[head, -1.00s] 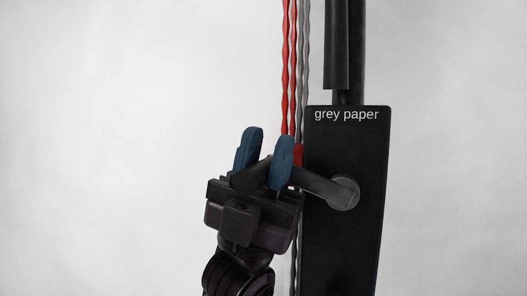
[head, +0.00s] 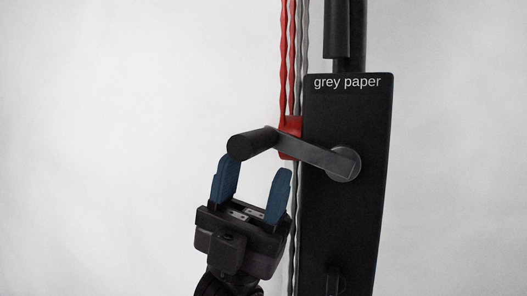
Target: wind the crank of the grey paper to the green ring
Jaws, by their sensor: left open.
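The crank (head: 310,151) sits on a black panel (head: 343,200) labelled "grey paper". Its arm runs from a round hub on the panel up and left to a dark cylindrical handle (head: 252,143). My left gripper (head: 254,180) is just below the handle, its blue fingers apart and pointing up. Nothing is between the fingers, and the handle is above them. The left fingertip is close to the handle's underside; I cannot tell whether they touch. No green ring shows, and my right gripper is not in view.
Red and grey twisted cables (head: 293,60) hang vertically just left of the panel. A red block (head: 290,137) sits behind the crank arm. A dark post (head: 351,45) rises above the panel. The left side is plain white and clear.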

